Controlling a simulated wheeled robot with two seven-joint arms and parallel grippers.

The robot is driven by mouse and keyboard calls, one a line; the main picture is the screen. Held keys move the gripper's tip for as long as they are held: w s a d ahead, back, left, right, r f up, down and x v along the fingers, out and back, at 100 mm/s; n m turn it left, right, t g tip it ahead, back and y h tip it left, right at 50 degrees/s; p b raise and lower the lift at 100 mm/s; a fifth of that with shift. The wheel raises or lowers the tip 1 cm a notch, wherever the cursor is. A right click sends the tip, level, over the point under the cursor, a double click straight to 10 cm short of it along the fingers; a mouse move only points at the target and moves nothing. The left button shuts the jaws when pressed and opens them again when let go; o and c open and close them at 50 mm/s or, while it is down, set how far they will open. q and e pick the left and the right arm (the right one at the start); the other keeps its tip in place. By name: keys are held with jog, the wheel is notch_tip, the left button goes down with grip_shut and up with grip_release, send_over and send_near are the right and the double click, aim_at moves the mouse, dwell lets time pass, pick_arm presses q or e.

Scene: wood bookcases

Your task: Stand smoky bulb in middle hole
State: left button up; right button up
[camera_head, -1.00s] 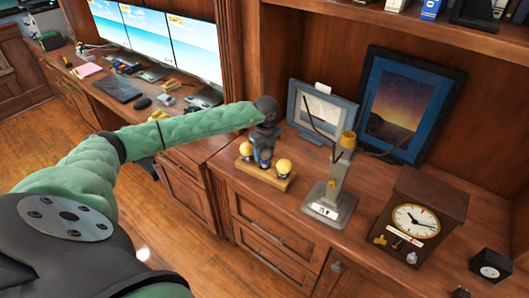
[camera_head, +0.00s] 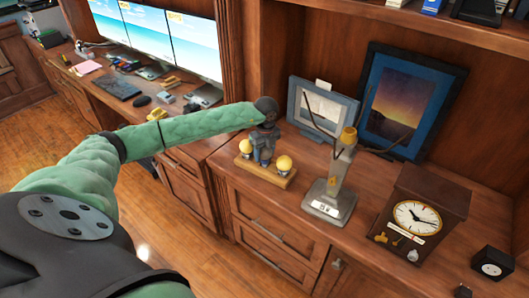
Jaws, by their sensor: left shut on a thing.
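A wooden block (camera_head: 268,178) lies on the desk, with one yellow bulb (camera_head: 245,147) at its left end and another yellow bulb (camera_head: 284,162) at its right end. My left gripper (camera_head: 262,158) points down over the block's middle, between the two yellow bulbs. It is shut on the smoky bulb, which is mostly hidden by the dark fingers. The middle hole is hidden behind the gripper, so I cannot tell whether the bulb touches it. My right gripper is not in view.
A grey stand with an amber top (camera_head: 331,196) stands close to the right of the block. A framed screen (camera_head: 322,108) and a picture (camera_head: 396,100) lean behind. A wooden clock (camera_head: 420,212) stands at the right. The desk's front edge is close to the block.

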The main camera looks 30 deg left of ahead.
pick_arm(q)
jog(key=shift+f, duration=0.45)
dwell(0.3)
jog(key=o, duration=0.8)
jog(key=shift+r, duration=0.1)
jog(key=shift+r+p, duration=2.2)
jog(key=shift+r, duration=3.75)
jog(key=shift+f, duration=0.1)
